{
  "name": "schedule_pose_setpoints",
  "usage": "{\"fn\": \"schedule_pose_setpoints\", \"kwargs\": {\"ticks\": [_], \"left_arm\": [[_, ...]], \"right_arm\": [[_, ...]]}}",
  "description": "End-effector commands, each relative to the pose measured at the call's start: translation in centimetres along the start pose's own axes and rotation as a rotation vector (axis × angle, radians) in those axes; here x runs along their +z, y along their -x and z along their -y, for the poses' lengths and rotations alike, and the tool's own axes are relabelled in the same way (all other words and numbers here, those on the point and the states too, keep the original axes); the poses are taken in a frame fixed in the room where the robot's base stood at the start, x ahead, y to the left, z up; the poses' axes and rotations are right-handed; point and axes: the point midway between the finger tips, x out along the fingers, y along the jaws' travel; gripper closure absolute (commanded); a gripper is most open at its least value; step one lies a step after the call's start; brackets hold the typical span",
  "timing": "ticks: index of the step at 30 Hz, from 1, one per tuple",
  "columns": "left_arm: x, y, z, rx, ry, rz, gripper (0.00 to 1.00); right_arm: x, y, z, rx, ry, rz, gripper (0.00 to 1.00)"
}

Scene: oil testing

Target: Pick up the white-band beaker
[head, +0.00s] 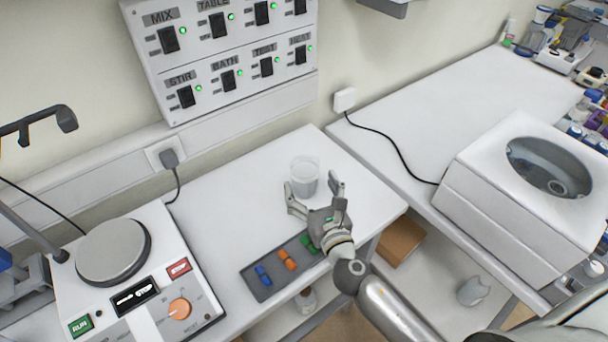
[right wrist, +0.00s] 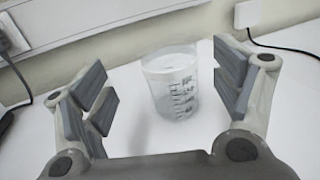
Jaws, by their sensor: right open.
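A clear beaker with a white band (head: 305,176) stands upright on the white table near the back. In the right wrist view the beaker (right wrist: 172,82) shows its printed scale and stands between and beyond the finger pads. My right gripper (head: 314,192) is open, with its fingers on either side of the near part of the beaker. In the right wrist view the open fingers (right wrist: 165,95) appear apart from the beaker, with a gap on each side. My left gripper is not in view.
A grey tray (head: 251,279) with blue, orange and green pieces lies in front of the beaker, partly under my right gripper. A hotplate stirrer (head: 180,265) stands at the left. A white bath (head: 470,205) stands at the right. Table to the beaker's left is clear.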

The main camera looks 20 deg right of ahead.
Motion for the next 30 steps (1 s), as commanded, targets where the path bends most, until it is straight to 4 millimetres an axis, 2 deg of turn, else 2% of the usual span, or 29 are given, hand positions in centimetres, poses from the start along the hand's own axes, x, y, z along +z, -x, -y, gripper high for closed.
{"fn": "schedule_pose_setpoints", "kwargs": {"ticks": [1,3,5,8,13,16,21,28,30], "left_arm": [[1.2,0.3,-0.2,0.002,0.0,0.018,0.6],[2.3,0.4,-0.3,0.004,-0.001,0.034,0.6],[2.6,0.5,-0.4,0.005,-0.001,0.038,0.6],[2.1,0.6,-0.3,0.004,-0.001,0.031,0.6],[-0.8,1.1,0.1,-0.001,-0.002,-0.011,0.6],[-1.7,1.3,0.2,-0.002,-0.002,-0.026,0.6],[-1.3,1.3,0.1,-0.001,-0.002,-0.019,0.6],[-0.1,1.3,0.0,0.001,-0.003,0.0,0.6],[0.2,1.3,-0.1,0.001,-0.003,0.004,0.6]], "right_arm": [[0.2,-0.7,0.0,-0.001,-0.001,0.001,0.16],[0.1,-1.3,0.0,-0.002,-0.002,0.0,0.16],[0.1,-1.7,0.0,-0.001,-0.002,0.0,0.16],[0.1,-2.2,0.1,-0.002,-0.002,0.0,0.16],[0.3,-4.3,0.8,-0.004,-0.002,0.001,0.16],[0.2,-5.7,0.8,-0.002,-0.003,0.001,0.16],[0.1,-6.9,0.8,-0.002,-0.002,0.0,0.16],[0.0,-7.0,0.8,-0.001,-0.003,0.0,0.16],[0.0,-7.0,0.8,-0.001,-0.003,0.0,0.23]]}}
